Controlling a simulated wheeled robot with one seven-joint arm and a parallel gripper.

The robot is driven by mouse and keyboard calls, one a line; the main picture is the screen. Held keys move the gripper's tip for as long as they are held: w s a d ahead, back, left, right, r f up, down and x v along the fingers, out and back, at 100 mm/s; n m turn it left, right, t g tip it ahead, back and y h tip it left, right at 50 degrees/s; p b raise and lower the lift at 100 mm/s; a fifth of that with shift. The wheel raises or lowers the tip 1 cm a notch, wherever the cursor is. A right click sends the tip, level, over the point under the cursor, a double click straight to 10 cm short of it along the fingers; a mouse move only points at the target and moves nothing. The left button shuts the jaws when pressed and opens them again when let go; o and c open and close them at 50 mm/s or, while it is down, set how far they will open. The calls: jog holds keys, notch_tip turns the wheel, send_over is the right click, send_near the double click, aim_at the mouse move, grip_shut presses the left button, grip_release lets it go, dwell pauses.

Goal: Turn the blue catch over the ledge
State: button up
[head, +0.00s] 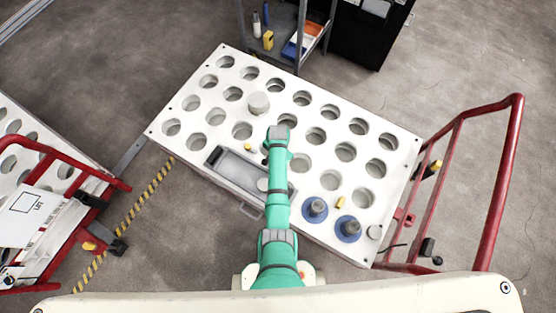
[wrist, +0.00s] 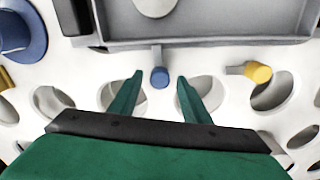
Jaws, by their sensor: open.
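The blue catch (wrist: 159,77) is a small blue knob with a short grey stem, in the upper middle of the wrist view. Its stem points toward the grey tray's edge, the ledge (wrist: 220,42); I cannot tell whether it overlaps it. My gripper (wrist: 160,83) is open, with one green finger on each side of the blue knob. Nothing is held, and I see no clear contact. In the head view my arm hides the blue catch and the gripper; the grey tray (head: 226,165) shows to the left of the arm.
A yellow catch (wrist: 257,73) sits right of the gripper in the wrist view, its stem pointing left. The white plate (head: 205,122) has many round holes. Two blue-flanged pegs (head: 315,209) (head: 348,229) stand at its lower right. A red rail (head: 500,190) is at right.

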notch_tip(320, 180, up, 11)
dwell(0.5)
jog(key=shift+f, duration=0.15)
